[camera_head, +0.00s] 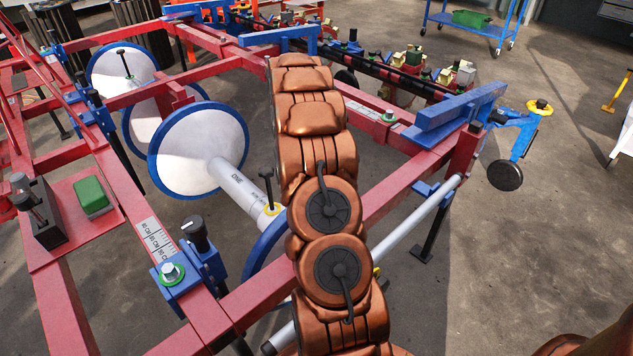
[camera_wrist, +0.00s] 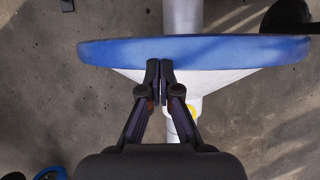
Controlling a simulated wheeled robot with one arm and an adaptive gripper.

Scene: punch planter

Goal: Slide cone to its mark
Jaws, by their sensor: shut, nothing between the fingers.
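In the wrist view a cone (camera_wrist: 225,52) is seen edge-on, with a blue rim and white sloping sides. A grey tube (camera_wrist: 183,18) passes through it. My gripper (camera_wrist: 159,68) is shut and empty, its fingertips overlapping the lower edge of the blue rim. I cannot tell whether they touch it. In the head view a blue-rimmed cone edge (camera_head: 264,251) shows partly behind my arm, which hides my gripper. A large white cone (camera_head: 199,150) with a blue rim stands farther along the tube (camera_head: 235,186), which bears dark lettering reading "ONE". I cannot make out which mark is meant.
A red frame (camera_head: 381,203) surrounds the cones. A black-knobbed blue clamp (camera_head: 199,248) and a scale strip (camera_head: 156,239) sit on its near left beam. A green block (camera_head: 90,195) lies on a red plate. A grey bar (camera_head: 412,217) runs right of my arm. Open floor lies at right.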

